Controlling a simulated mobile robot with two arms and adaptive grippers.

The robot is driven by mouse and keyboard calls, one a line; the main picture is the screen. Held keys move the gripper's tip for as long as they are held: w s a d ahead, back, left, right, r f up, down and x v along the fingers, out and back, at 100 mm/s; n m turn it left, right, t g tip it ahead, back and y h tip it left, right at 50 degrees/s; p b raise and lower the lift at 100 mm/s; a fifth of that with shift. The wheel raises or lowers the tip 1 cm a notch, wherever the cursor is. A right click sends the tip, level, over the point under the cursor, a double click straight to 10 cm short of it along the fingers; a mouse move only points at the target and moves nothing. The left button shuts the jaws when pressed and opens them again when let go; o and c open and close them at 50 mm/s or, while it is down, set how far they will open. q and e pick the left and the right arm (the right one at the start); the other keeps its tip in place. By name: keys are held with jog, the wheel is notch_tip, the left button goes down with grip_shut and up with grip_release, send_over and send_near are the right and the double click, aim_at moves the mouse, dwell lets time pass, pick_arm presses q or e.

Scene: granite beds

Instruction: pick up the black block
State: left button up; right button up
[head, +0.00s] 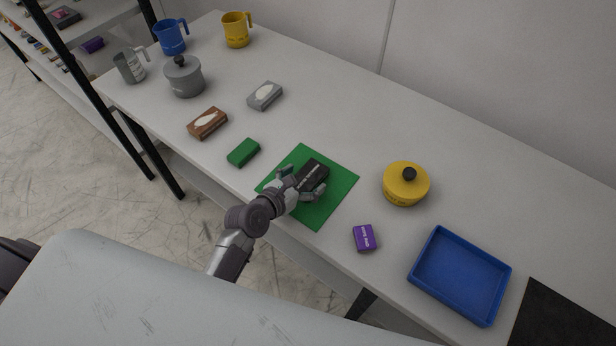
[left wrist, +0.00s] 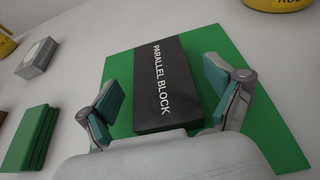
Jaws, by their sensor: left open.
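The black block (head: 312,174) lies on a green mat (head: 339,196) on the long table. In the left wrist view the black block (left wrist: 163,85) shows white lettering that reads "PARALLEL BLOCK", and the green mat (left wrist: 240,55) spreads around it. My left gripper (head: 300,188) is open at the near end of the block. In the left wrist view its teal-padded fingers (left wrist: 161,100) stand on either side of the block. A small gap shows between the block and the left finger; the right finger is close to the block's edge. My right gripper is not in view.
A green block (head: 243,153) lies left of the mat, with brown (head: 207,123) and grey (head: 265,96) boxes beyond. A yellow pot (head: 406,184), a purple box (head: 364,238) and a blue tray (head: 460,275) are to the right. A grey pot (head: 185,78) and mugs stand at the far left.

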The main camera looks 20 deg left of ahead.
pick_arm(q)
jog(key=shift+x, duration=0.95)
jog(key=shift+s, duration=0.15)
jog(key=shift+c, duration=0.4)
jog(key=c, duration=1.6)
jog(key=shift+w+r, duration=0.2)
jog(key=shift+r, duration=0.05)
grip_shut()
jog(key=shift+r, duration=0.1)
